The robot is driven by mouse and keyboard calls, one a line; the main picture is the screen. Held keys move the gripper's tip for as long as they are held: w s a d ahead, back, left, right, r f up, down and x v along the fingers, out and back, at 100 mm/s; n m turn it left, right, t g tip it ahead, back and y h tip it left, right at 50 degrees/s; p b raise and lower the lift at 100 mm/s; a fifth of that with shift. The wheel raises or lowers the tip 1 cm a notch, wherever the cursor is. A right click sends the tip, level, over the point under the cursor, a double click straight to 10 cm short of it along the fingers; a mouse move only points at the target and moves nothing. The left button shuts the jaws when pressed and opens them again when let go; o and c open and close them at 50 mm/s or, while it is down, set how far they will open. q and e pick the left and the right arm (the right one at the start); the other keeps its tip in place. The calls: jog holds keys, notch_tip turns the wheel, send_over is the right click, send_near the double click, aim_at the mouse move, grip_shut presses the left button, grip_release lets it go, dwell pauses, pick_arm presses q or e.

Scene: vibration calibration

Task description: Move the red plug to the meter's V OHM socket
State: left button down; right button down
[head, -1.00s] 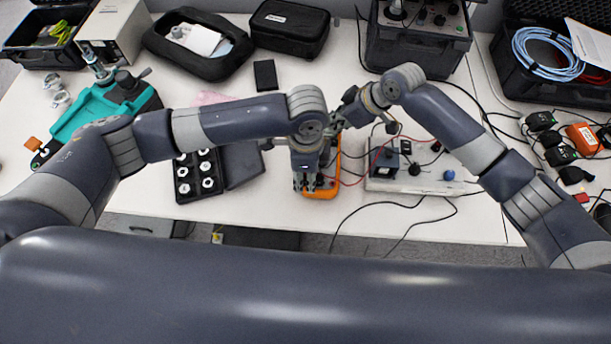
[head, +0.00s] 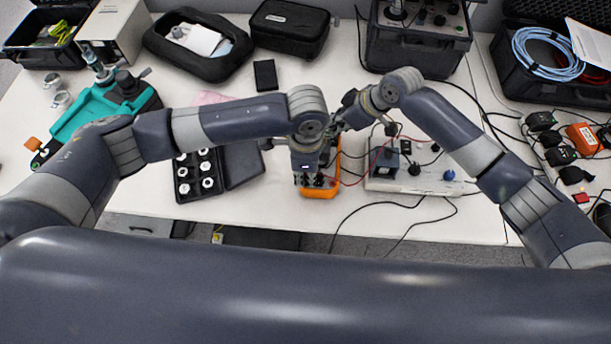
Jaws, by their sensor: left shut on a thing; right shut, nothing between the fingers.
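The orange meter (head: 321,192) lies on the white table near its front edge. Its lower end shows, and the rest is mostly under my arms. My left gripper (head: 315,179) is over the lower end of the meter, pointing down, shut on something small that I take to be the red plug. The plug itself and the sockets are hidden or too small to tell apart. A thin red lead (head: 350,184) runs from the meter's lower end to the right. My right gripper (head: 337,124) is shut and empty above the meter's far end, close to my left wrist.
A white board with a dark block and a blue knob (head: 449,175) lies right of the meter. An open case of white round pieces (head: 184,188) lies to the left. Black cables (head: 372,206) cross the front edge. A teal device (head: 85,118) stands further left.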

jog(key=shift+f, duration=0.35)
pick_arm(q)
jog(key=shift+r, duration=0.85)
pick_arm(e)
jog(key=shift+s+f, duration=0.1)
dwell(0.9)
pick_arm(q)
jog(key=shift+r, duration=1.65)
pick_arm(e)
notch_tip(320, 180, up, 9)
pick_arm(q)
jog(key=shift+d, duration=0.1)
pick_arm(e)
jog(key=shift+r, duration=0.2)
